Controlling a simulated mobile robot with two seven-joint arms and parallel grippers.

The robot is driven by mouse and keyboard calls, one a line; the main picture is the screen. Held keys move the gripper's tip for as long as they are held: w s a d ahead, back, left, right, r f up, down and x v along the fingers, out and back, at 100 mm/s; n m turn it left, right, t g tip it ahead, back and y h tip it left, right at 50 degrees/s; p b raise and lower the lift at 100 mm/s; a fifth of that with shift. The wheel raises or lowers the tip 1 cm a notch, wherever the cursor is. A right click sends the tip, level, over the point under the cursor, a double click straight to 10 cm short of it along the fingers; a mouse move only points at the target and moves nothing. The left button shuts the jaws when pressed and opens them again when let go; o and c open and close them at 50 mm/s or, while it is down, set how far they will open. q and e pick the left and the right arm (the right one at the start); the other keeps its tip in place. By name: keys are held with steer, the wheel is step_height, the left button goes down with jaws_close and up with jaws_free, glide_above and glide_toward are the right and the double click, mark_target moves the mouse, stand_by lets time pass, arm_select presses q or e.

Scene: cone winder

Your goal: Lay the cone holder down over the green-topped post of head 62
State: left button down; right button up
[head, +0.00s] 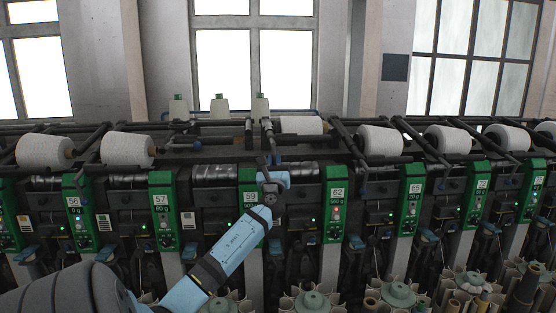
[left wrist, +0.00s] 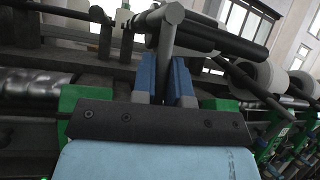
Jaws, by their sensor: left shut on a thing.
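The cone holder (head: 266,127) is a grey rod-like arm standing up at the back of the machine, above and between heads 59 and 62. My left gripper (head: 270,160) is at its lower end. In the left wrist view, the blue fingers (left wrist: 165,78) are shut on the holder's grey bar (left wrist: 170,38), which rises tilted between them. The green-topped post (head: 336,200) of head 62 stands to the right of my gripper and lower, with its number plate facing me. The holder is apart from this post. My right gripper is not in view.
Green post 59 (head: 250,200) stands just behind my left forearm. A white yarn package (head: 302,125) lies behind head 62, and another (head: 380,141) sits to the right. Spools and cones (head: 312,300) crowd the front edge. Dark rails run along the machine top.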

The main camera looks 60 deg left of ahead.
arm_select(q)
steer(key=shift+s+f+m+h, duration=0.1)
steer(key=shift+f+m+h, duration=0.05)
steer(key=shift+m+h, duration=0.3)
stand_by(0.3)
steer(key=c, duration=1.1)
jaws_free()
steer(key=shift+c, duration=0.2)
steer(key=shift+a, duration=0.1)
steer(key=b+v, duration=0.3)
steer(key=v, duration=1)
steer(key=shift+f, duration=0.45)
